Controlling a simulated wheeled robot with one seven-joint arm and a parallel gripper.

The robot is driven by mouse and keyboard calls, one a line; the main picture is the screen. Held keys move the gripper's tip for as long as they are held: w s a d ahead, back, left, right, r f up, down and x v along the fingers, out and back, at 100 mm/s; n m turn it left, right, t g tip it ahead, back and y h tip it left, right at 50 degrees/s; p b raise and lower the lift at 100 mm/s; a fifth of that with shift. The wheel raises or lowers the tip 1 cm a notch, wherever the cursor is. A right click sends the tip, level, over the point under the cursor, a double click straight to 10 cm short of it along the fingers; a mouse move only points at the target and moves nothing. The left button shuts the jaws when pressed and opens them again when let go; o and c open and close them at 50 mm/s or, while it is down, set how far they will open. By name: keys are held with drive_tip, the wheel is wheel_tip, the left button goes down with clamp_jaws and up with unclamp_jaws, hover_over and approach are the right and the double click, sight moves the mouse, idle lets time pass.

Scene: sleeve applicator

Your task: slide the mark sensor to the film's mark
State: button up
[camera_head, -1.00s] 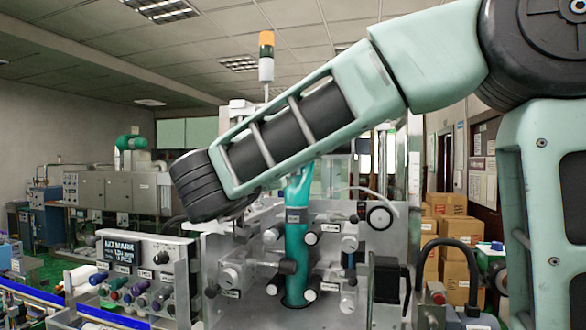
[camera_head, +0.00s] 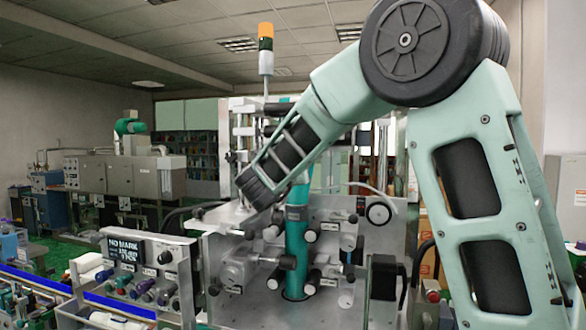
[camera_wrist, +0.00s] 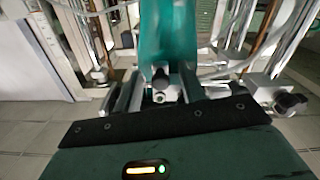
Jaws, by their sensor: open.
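The teal film tube (camera_head: 297,240) runs upright through the front of the steel machine, and its mark is not clear to me. It also shows in the wrist view (camera_wrist: 167,35), straight ahead of my gripper (camera_wrist: 158,88). The gripper's grey fingers look apart, with a small dark knob between them in the picture; I see nothing held. In the head view my gripper is hidden. A grey block (camera_head: 240,266) with a black knob (camera_head: 287,262) stands left of the tube; I cannot tell if it is the mark sensor. The display (camera_head: 124,249) reads "NO MARK".
Rollers and rods (camera_head: 328,228) crowd both sides of the film. A control box with knobs (camera_head: 166,257) and a blue-edged conveyor (camera_head: 110,302) stand at the left. A black box (camera_head: 385,278) is on the machine's right. A signal tower (camera_head: 266,50) rises behind.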

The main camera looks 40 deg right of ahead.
drive_tip(key=shift+w+d, duration=0.1)
clamp_jaws()
drive_tip(key=shift+w+a+r+p, duration=0.15)
drive_tip(key=shift+w+a+p, duration=0.05)
drive_tip(key=shift+p, duration=0.35)
drive_tip(key=shift+w+a, duration=0.1)
drive_tip(key=shift+w, duration=0.05)
unclamp_jaws()
drive_tip(key=b+v, duration=0.6)
drive_tip(key=v, duration=1.1)
